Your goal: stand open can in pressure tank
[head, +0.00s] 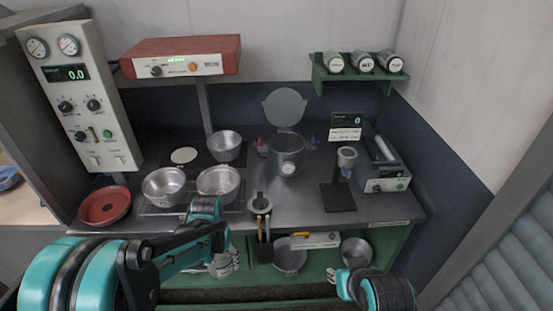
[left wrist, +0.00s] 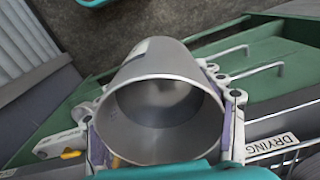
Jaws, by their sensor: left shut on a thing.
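My left gripper (head: 224,264) hangs low in front of the bench's front edge. In the left wrist view its fingers are shut around an open metal can (left wrist: 160,85), whose open end faces the camera and looks empty. In the head view the can is largely hidden or too small to make out. The pressure tank (head: 284,153) is a grey pot with a round gauge on its front, standing at the bench's back middle. Its round lid (head: 285,107) is raised behind it. My right gripper (head: 340,281) is at the bottom right, too small to judge.
Metal pans (head: 219,181) stand on a wire rack left of the tank. A red dish (head: 105,206) is further left. A holder with tools (head: 260,204) stands at the front edge. A dark stand with a metal cup (head: 347,158) is to the right. Bowls (head: 356,251) sit below.

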